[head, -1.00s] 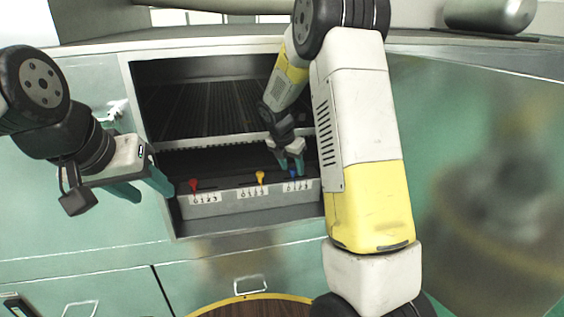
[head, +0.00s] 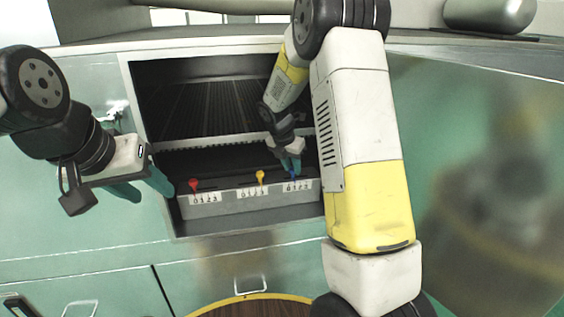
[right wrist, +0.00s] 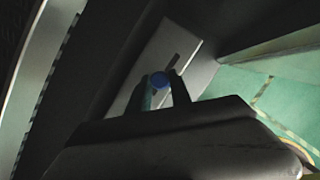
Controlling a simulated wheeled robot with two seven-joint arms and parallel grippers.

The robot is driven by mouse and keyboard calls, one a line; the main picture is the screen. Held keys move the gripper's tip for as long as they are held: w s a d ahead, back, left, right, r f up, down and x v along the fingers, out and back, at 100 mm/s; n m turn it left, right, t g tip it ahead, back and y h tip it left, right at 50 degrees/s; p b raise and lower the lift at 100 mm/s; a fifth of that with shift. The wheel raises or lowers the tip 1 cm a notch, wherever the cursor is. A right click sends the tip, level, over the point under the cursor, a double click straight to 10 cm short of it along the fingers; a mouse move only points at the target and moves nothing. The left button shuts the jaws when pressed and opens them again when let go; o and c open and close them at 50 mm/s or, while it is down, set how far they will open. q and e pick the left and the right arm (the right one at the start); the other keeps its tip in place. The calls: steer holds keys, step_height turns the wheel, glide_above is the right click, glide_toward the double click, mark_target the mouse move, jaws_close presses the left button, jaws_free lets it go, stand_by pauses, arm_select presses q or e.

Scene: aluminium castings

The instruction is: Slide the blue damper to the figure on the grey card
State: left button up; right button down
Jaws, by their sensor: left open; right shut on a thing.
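The blue damper (head: 293,175) is the rightmost of three coloured knobs on a grey panel inside the open recess. A row of figures, which seems to read 0 1 2 3, is marked below it. My right gripper (head: 291,165) is shut on the blue damper. In the right wrist view the round blue knob (right wrist: 159,80) sits between the two fingertips, beside a dark slot in the grey panel. The grey card is not recognisable in these frames. My left gripper (head: 148,188) is open and empty, left of the recess.
A red knob (head: 194,185) and a yellow knob (head: 260,177) stand on the same panel (head: 230,205), each above its own figures. The recess frame (head: 150,165) surrounds the panel closely. A dark ribbed grate (head: 205,110) lies behind it.

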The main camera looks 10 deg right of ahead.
stand_by(0.8)
steer(key=shift+a, duration=1.25)
steer(key=c, duration=1.2)
jaws_free()
steer(key=shift+a, duration=0.1)
steer(key=shift+r, duration=0.1)
steer(key=v, duration=0.7)
steer(key=shift+s+r, duration=0.1)
steer(key=shift+r, duration=0.25)
